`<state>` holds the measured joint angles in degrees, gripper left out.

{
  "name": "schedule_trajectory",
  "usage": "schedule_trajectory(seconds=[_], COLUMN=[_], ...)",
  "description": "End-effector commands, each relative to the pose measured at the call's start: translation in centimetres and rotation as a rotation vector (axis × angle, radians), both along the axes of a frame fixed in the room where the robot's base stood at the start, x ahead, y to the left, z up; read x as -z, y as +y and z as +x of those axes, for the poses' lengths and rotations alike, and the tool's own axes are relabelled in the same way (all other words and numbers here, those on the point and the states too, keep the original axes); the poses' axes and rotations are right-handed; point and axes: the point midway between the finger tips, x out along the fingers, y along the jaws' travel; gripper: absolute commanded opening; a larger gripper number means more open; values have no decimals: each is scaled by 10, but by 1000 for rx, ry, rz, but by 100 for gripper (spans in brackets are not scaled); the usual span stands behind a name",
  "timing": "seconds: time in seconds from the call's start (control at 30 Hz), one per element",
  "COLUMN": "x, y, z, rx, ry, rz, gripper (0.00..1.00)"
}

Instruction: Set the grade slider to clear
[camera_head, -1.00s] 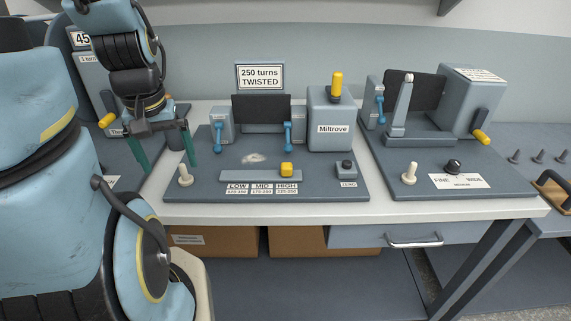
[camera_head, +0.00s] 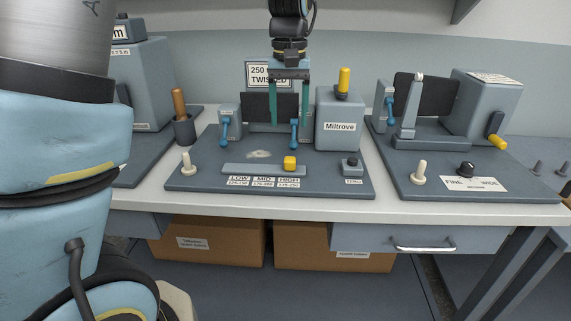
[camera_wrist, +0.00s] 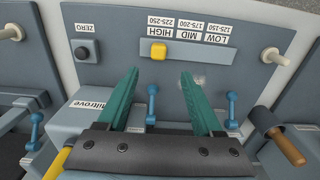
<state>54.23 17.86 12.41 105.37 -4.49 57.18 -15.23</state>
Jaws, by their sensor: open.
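The yellow slider knob (camera_head: 290,163) sits at the right end of its grey track (camera_head: 245,169), above the HIGH label. The label plates (camera_head: 264,181) read LOW, MID and HIGH; I see no label reading clear. In the wrist view, the knob (camera_wrist: 158,52) lies ahead of the fingertips by the upside-down HIGH label. My gripper (camera_head: 290,121) is open and empty, its teal fingers pointing down above the back of this panel, apart from the knob. It also shows in the wrist view (camera_wrist: 160,77).
Two blue levers (camera_head: 224,130) (camera_head: 294,131) stand behind the track. The Miltrove box (camera_head: 340,126) with a yellow handle is to the right. A cream toggle (camera_head: 186,163) and the ZERO button (camera_head: 352,162) flank the track. A wooden-handled tool (camera_head: 179,103) stands in a holder at left.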

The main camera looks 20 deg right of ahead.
Motion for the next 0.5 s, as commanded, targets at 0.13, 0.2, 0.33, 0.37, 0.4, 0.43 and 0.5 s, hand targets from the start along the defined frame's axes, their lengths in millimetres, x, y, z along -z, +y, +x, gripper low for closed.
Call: schedule_trajectory(seconds=[0.13, 0.2, 0.33, 0.37, 0.4, 0.43, 0.5], x=[8, 17, 41, 47, 54, 60, 72], y=[-4, -4, -3, -3, -2, -3, -3], z=[-2, -2, -2, -2, -2, -2, -2], rx=[4, 3, 4, 4, 4, 3, 3], ry=[4, 5, 5, 5, 5, 5, 5], rz=[4, 4, 6, 6, 6, 6, 4], gripper=[68, 68, 68, 68, 68, 68, 68])
